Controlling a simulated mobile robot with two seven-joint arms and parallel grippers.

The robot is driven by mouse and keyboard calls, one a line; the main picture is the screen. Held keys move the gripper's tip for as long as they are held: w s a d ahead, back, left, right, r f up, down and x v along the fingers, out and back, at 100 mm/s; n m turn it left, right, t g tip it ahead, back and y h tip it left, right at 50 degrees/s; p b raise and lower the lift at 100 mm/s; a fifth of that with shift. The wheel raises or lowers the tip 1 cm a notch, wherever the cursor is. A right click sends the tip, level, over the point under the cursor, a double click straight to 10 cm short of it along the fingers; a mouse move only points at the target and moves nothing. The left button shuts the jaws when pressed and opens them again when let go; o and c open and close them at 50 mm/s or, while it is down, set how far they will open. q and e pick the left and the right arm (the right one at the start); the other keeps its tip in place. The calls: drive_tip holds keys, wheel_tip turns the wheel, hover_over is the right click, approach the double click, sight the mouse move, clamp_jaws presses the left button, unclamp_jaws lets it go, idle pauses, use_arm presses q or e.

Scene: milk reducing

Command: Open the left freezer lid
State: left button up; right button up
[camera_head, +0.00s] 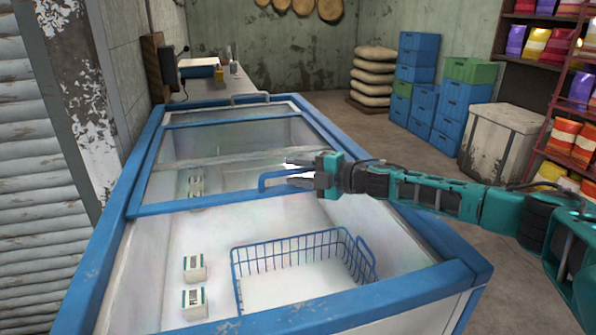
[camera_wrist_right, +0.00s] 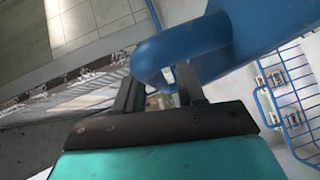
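The chest freezer (camera_head: 467,270) has a blue rim and white inside. A blue-framed glass lid (camera_head: 165,208) lies across its middle and far part, with a blue loop handle (camera_head: 263,180) on its near edge. My right gripper (camera_head: 296,173) is at this handle, its fingers apart, one on each side of the bar. In the right wrist view the handle (camera_wrist_right: 200,40) reaches between the fingertips (camera_wrist_right: 160,85); firm contact cannot be made out. A second handle (camera_head: 250,97) shows at the freezer's far end. My left gripper is out of view.
Inside the near part are a blue wire basket (camera_head: 290,245) and small white cartons (camera_head: 194,268). A wall (camera_head: 40,150) runs close along the left side. Blue crates (camera_head: 415,60) and a pale bin (camera_head: 500,140) stand right, beyond clear floor.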

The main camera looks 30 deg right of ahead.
clamp_jaws()
idle(0.4)
